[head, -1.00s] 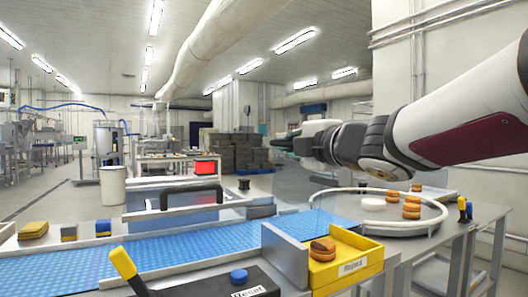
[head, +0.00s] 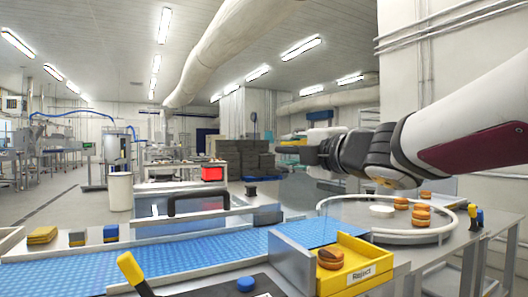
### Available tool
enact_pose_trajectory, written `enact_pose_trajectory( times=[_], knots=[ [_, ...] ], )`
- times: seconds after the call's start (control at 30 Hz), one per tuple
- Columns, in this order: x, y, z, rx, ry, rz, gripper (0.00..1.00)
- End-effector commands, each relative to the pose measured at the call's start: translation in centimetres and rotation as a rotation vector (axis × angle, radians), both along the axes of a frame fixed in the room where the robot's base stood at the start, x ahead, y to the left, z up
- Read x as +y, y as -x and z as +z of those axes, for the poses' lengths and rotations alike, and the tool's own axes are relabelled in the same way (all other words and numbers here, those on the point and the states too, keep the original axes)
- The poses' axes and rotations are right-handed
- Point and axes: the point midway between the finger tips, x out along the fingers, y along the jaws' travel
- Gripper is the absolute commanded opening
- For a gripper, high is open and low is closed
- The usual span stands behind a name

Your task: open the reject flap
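The yellow reject tray (head: 355,268), labelled "Reject", stands at the right end of the blue belt (head: 180,255), with filled rounds (head: 330,259) in it. An upright grey plate (head: 291,262) stands between belt and tray; it may be the reject flap, and I cannot tell its state for certain. A lever with a yellow grip (head: 130,268) leans up to the left at the front. My gripper (head: 315,152) is raised at the end of my arm, above and behind the tray, touching nothing I can make out. Its fingers are foreshortened and not clear.
A round rimmed table (head: 360,232) with several filled rounds stands at right. A blue button (head: 245,284) is at the front. A black arched handle (head: 199,197) stands behind the belt. Yellow and blue pieces (head: 42,236) lie at the far left.

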Motion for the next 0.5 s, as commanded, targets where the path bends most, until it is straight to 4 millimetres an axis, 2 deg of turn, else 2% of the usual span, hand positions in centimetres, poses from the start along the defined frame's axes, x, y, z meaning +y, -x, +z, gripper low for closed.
enact_pose_trajectory(
  times=[0.17, 0.5],
  knots=[
    [-0.5, 1.1, 0.1, -0.003, 0.002, 0.000, 0.33],
    [-3.3, 7.0, 0.2, -0.004, 0.000, -0.001, 0.33]
  ],
)
